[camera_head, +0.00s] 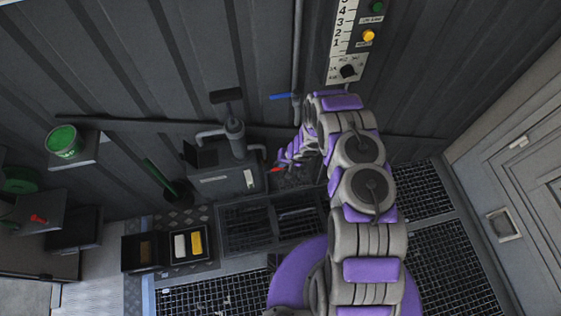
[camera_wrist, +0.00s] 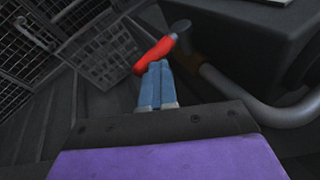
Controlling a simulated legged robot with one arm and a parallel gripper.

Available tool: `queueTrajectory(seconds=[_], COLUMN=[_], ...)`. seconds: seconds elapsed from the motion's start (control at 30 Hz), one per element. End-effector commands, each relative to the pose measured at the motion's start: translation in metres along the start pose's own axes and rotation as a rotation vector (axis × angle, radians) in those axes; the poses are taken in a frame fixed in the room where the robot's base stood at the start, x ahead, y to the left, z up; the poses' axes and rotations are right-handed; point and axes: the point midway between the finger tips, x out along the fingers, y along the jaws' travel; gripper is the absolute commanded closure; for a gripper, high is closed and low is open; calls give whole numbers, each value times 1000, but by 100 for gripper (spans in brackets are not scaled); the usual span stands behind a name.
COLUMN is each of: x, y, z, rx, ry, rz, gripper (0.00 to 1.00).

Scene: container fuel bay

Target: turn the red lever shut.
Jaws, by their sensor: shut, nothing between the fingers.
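The red lever (camera_wrist: 155,56) shows in the wrist view, just beyond my fingertips, joined to a dark pivot on a grey pipe (camera_wrist: 245,100). In the head view the red lever (camera_head: 277,170) is a small red spot beside the pump unit, left of my arm's end. My gripper (camera_wrist: 156,72) has its two blue fingers together with nothing between them. The fingertips are close to the lever's underside in the picture; I cannot tell if they touch it. In the head view my gripper (camera_head: 284,164) is small and partly hidden by my purple and grey arm.
A grey pump unit (camera_head: 228,182) stands against the corrugated wall. A blue-handled valve (camera_head: 281,97) sits on the vertical pipe above. A green bucket (camera_head: 64,141) rests on a shelf at left. An open black case (camera_head: 141,250) lies on the floor. Grating covers the floor.

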Motion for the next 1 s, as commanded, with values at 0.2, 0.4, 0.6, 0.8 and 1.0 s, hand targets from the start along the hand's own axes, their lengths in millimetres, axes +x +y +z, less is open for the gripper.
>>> queueTrajectory(seconds=[0.2,0.4,0.6,0.8,1.0], x=[7,8,8,8,8], y=[9,12,14,13,13], z=[0,-1,-2,-1,-1], rx=[2,2,1,1,1], ry=[0,1,1,1,1], rz=[4,4,4,4,4], gripper=[100,100,100,100,100])
